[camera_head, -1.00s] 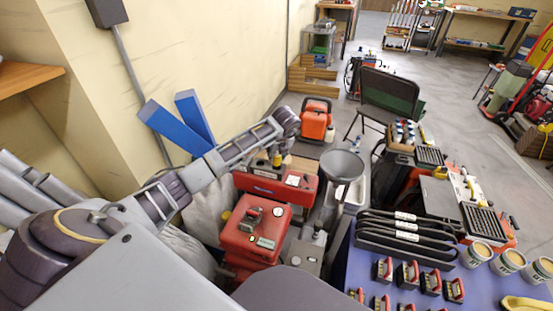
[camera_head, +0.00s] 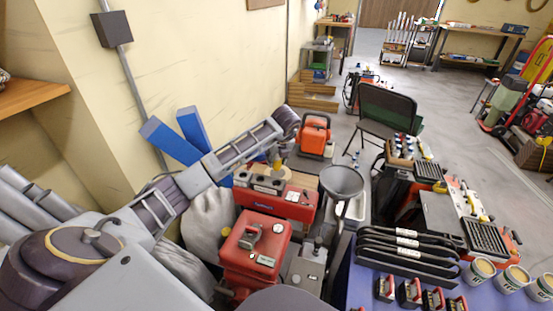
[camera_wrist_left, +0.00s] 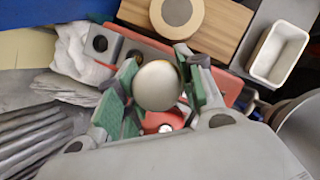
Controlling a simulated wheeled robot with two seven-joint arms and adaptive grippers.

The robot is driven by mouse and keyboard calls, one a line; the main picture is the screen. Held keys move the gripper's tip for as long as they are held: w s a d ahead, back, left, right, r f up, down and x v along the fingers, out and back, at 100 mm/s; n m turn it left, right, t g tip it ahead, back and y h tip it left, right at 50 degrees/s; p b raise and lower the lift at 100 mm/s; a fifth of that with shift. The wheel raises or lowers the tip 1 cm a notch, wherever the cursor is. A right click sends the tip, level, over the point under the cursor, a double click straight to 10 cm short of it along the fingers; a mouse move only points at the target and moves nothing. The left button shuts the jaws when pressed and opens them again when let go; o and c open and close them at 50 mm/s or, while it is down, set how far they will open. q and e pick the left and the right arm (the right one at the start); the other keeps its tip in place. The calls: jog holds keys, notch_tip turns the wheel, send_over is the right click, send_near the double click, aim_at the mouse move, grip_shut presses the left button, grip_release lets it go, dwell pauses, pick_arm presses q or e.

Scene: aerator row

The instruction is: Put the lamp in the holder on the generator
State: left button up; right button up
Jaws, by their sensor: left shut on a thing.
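My left gripper (camera_wrist_left: 158,92) is shut on the lamp, whose pale rounded top (camera_wrist_left: 158,85) shows between the green finger pads in the left wrist view. In the head view, a yellow part (camera_head: 277,163) shows at that gripper, above the back of the red generator (camera_head: 295,208). A grey holder strip (camera_head: 245,177) with several dark round holes lies along the generator's top. In the wrist view, the strip (camera_wrist_left: 117,47) shows beside the lamp, at upper left. The lamp's lower end is hidden, so I cannot tell whether it touches the holder. My right gripper is out of view.
A second red machine (camera_head: 253,246) stands in front. A grey funnel (camera_head: 342,181) rises at the right. A wooden block with a round piece (camera_wrist_left: 178,14) and a white tray (camera_wrist_left: 279,52) lie close by.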

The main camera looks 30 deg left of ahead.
pick_arm(q)
jog(key=shift+f, duration=0.1)
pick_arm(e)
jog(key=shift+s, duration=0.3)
pick_arm(q)
jog(key=shift+s+a+f, duration=0.15)
jog(key=shift+s+f, duration=0.15)
jog(key=shift+f, duration=0.15)
jog(key=s+a, duration=0.3)
jog(key=a, duration=1.2)
jog(key=shift+p, duration=0.35)
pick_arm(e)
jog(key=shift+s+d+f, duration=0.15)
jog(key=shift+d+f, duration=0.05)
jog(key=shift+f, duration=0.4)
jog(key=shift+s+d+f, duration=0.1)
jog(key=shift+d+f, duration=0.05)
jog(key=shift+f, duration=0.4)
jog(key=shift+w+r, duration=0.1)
